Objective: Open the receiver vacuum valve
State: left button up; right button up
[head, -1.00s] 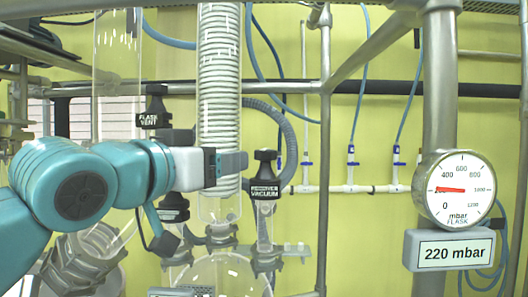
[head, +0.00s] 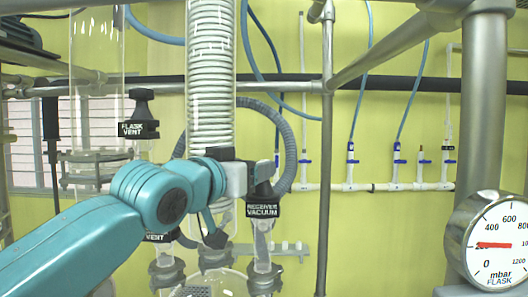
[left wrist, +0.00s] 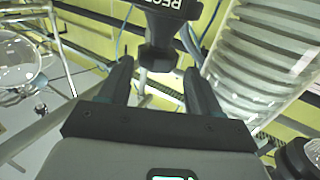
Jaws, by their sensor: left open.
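The receiver vacuum valve (head: 263,211) has a black knob and a black collar with white lettering, on top of a clear glass tube. It stands right of the coiled glass condenser (head: 210,80). My left gripper (head: 252,172) reaches in from the left at the knob's height and partly covers it. In the left wrist view the black knob (left wrist: 158,50) shows between and just beyond the two dark fingertips of the gripper (left wrist: 158,78). The fingers are apart, with gaps beside the knob's stem. I cannot tell whether either finger touches it. My right gripper is in neither view.
The flask vent valve (head: 138,118) stands left of the condenser. Another black-collared valve (head: 160,237) is below my wrist. A steel post (head: 325,150) stands right of the receiver valve. A flask pressure gauge (head: 493,243) is at the far right.

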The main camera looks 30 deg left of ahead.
pick_arm(q)
jog(key=w, duration=0.2)
jog(key=w+p, duration=0.2)
jog(key=w, duration=0.1)
jog(key=shift+w+d, duration=0.3)
jog(key=shift+d, duration=0.1)
jog(key=shift+w+a, duration=0.2)
jog(key=shift+a, duration=0.1)
jog(key=shift+w+d+f, duration=0.1)
jog(key=shift+w+d, duration=0.2)
jog(key=shift+w, duration=0.1)
jog(key=shift+a, duration=0.2)
jog(key=c, duration=0.7)
jog(key=shift+d, duration=0.1)
jog(key=o, duration=0.7)
jog(key=shift+c, duration=0.2)
jog(key=shift+o, duration=0.2)
jog(key=shift+s, duration=0.25)
